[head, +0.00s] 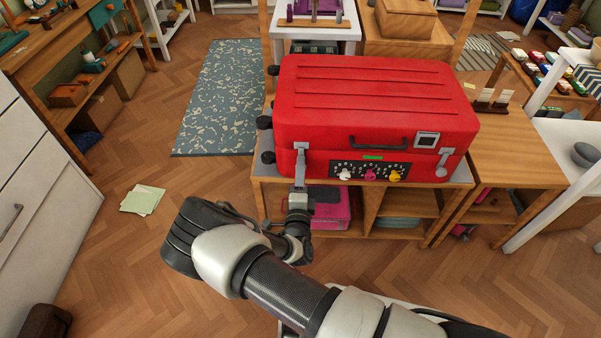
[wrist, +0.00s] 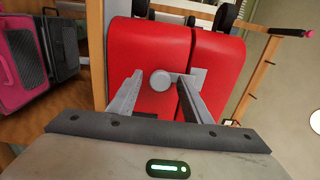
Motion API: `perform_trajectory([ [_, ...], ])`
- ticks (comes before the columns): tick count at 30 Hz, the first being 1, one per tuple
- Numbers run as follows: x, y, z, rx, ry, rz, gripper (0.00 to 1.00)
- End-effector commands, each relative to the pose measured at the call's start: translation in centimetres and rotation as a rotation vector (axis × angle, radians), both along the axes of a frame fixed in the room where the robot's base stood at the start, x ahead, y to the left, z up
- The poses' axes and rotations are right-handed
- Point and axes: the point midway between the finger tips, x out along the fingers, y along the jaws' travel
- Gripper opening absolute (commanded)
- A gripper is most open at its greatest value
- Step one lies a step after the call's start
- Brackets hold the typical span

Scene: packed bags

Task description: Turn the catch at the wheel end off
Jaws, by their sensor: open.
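The red suitcase (head: 370,100) lies flat on the wooden bench, with its dark wheels at the left end. The catch at the wheel end (head: 301,147) is grey and sits on the front face near the left corner. In the wrist view its round knob (wrist: 160,80) lies on one red half and its square plate (wrist: 199,76) lies across the seam. My gripper (wrist: 160,76) is open, with one finger on each side of the knob. I cannot tell whether either finger touches it. In the head view my gripper (head: 299,188) is just below the catch, partly hiding it.
A second catch (head: 445,160) hangs at the right end. A pink case (head: 331,212) stands on the shelf below. Floor at left is mostly clear.

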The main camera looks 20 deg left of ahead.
Motion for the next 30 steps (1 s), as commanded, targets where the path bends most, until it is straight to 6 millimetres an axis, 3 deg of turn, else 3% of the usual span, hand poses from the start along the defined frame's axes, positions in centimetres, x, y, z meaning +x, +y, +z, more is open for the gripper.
perform_trajectory([
  [2,-0.02,0.01,0.01,0.000,0.000,0.000,0.43],
  [9,-0.04,0.00,0.00,0.001,0.000,0.000,0.04],
  [20,-0.05,-0.02,0.09,0.058,0.014,-0.001,0.04],
  [30,-0.02,0.01,0.24,0.300,0.071,0.001,0.04],
])
